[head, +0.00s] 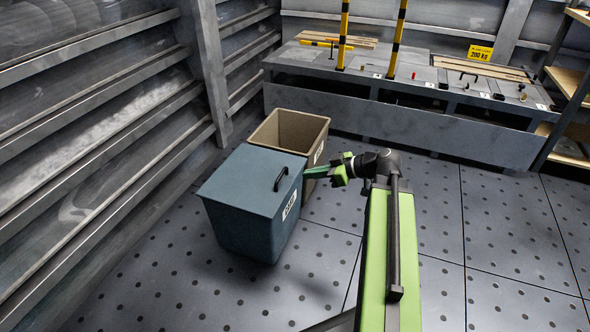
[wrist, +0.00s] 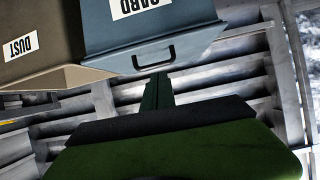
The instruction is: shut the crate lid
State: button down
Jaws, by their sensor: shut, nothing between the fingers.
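The blue-grey crate (head: 245,225) with a white CARD label stands on the floor left of centre. Its lid (head: 245,180) lies flat across the top and looks shut, with a dark handle (head: 281,179) near its right edge. My gripper (head: 308,174) is shut and empty, just right of the handle at the crate's upper right edge. In the wrist view, my fingers (wrist: 158,90) point towards the handle (wrist: 153,56), their tips very close to it. I cannot tell whether they touch. The crate (wrist: 190,28) and its label appear upside down there.
An open brown crate (head: 290,130), labelled DUST in the wrist view (wrist: 40,40), stands right behind the blue-grey one. A ribbed wall (head: 100,120) runs along the left. A long grey bench (head: 400,110) stands at the back. The floor to the right is clear.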

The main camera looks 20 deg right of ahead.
jog(key=r+p+v, duration=0.1)
jog(key=p+v, duration=0.1)
jog(key=v, duration=0.6)
jog(key=shift+r+p, duration=0.15)
jog(key=shift+p, duration=0.25)
jog(key=shift+w, duration=0.1)
